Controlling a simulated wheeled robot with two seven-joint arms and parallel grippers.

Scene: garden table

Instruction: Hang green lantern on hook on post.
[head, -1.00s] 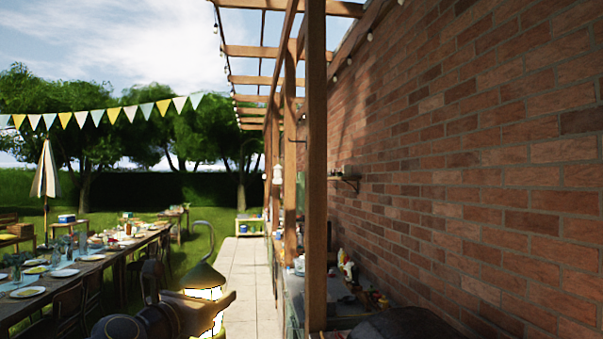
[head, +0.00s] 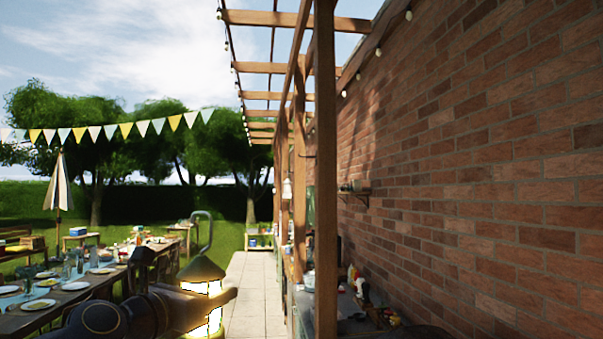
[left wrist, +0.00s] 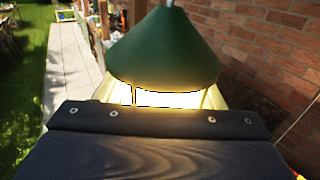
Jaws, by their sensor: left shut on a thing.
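The green lantern (head: 202,270) glows in the lower middle of the head view, roughly upright, with its curved handle loop standing free above the roof. In the left wrist view its green conical roof (left wrist: 163,50) fills the upper middle over the bright glass. My left gripper (head: 215,296) is shut on the lantern's body, below the roof. The near wooden post (head: 325,180) stands to the right of the lantern, apart from it. I cannot clearly make out a hook on the post. My right gripper is not in view.
A brick wall (head: 470,180) runs along the right, with a cluttered counter (head: 350,310) at its foot. A paved path (head: 252,290) lies ahead. A long set table (head: 60,300) stands at the left. Pergola beams (head: 295,18) cross overhead. Open air separates lantern and post.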

